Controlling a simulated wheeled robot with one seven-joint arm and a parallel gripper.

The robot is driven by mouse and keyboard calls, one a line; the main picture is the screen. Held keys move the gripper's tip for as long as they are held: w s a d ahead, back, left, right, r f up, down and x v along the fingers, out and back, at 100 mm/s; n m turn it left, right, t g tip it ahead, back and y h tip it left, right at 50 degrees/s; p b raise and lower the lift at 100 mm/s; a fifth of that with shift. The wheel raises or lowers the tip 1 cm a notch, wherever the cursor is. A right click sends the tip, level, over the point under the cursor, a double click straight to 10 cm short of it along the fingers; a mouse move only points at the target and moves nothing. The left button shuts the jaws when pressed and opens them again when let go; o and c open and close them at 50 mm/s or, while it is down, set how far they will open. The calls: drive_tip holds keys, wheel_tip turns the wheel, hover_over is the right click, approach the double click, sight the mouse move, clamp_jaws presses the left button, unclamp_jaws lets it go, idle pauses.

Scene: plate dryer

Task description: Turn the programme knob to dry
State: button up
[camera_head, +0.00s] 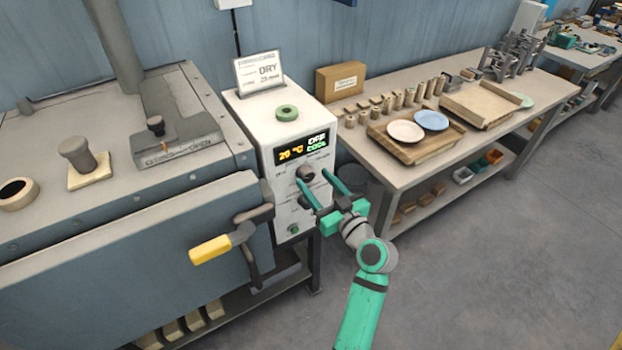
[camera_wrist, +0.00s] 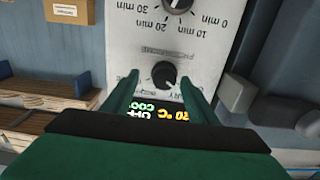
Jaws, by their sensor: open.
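The programme knob (camera_wrist: 164,75) is a black round knob on the white control box (camera_head: 246,112). In the wrist view it sits between the two fingers, near their tips, with printed labels around it partly hidden. In the head view a dark knob (camera_head: 304,173) shows below the display, close to the fingertips. My gripper (camera_head: 318,188) is open, its green fingers on either side of the knob; I cannot tell whether they touch it. The display (camera_head: 302,147) reads about 20 °C, OFF and COOL. A card (camera_head: 259,72) reading DRY stands on top of the box.
A yellow-handled lever (camera_head: 212,249) sticks out from the dryer front, left of my gripper. A green button (camera_head: 293,230) sits low on the panel. The workbench (camera_head: 415,207) at right holds plates, trays and several small cylinders. Open floor (camera_head: 500,270) lies at the lower right.

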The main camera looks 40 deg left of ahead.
drive_tip(key=shift+a, duration=0.85)
drive_tip(key=shift+w, duration=0.1)
